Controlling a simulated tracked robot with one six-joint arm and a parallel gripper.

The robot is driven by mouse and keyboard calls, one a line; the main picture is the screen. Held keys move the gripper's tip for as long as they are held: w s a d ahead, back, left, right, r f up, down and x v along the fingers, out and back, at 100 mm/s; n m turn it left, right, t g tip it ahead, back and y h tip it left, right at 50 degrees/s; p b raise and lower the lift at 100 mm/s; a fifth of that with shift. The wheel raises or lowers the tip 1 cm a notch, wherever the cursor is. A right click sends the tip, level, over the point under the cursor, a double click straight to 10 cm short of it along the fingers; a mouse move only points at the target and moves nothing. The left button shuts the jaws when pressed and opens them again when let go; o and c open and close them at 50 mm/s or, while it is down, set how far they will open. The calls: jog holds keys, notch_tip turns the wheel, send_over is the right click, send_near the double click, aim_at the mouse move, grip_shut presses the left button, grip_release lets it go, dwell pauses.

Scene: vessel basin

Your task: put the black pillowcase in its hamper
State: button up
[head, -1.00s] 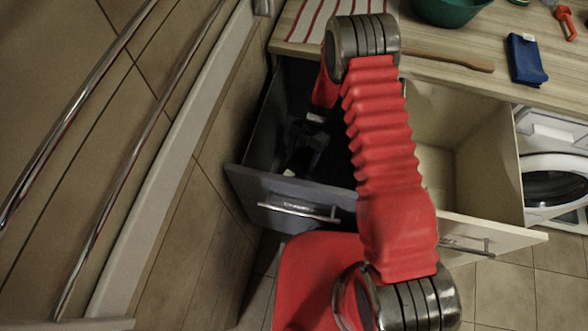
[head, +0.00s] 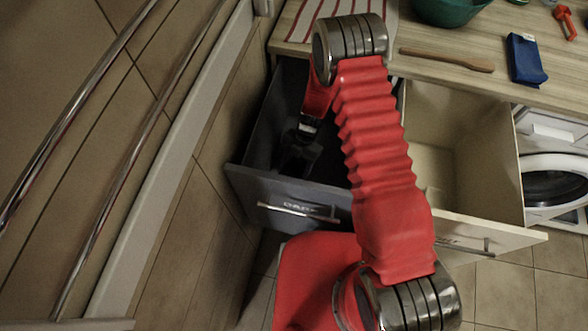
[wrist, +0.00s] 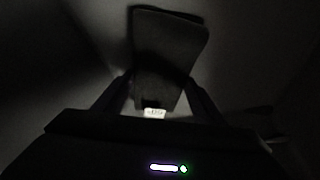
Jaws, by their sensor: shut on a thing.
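The hamper is an open dark grey drawer (head: 250,185), its front marked with what looks like "DARK", at the left under the counter. My gripper (head: 297,158) is down inside this drawer, dark against its dark interior. In the wrist view my gripper (wrist: 158,92) is shut on the black pillowcase (wrist: 168,48), a flat folded dark piece with a small pale tag between the fingers. The pillowcase cannot be told apart from the dark interior in the head view. I cannot tell whether it touches the drawer floor.
A cream drawer (head: 490,228) stands open at the right, its label partly hidden by my arm. The counter holds a green bowl (head: 450,10), a wooden spoon (head: 447,60), a blue cloth (head: 525,58) and a striped towel (head: 306,20). A washing machine (head: 553,180) is far right.

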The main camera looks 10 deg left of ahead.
jog(key=o, duration=1.3)
jog(key=shift+o, duration=0.2)
jog(key=v, duration=1.2)
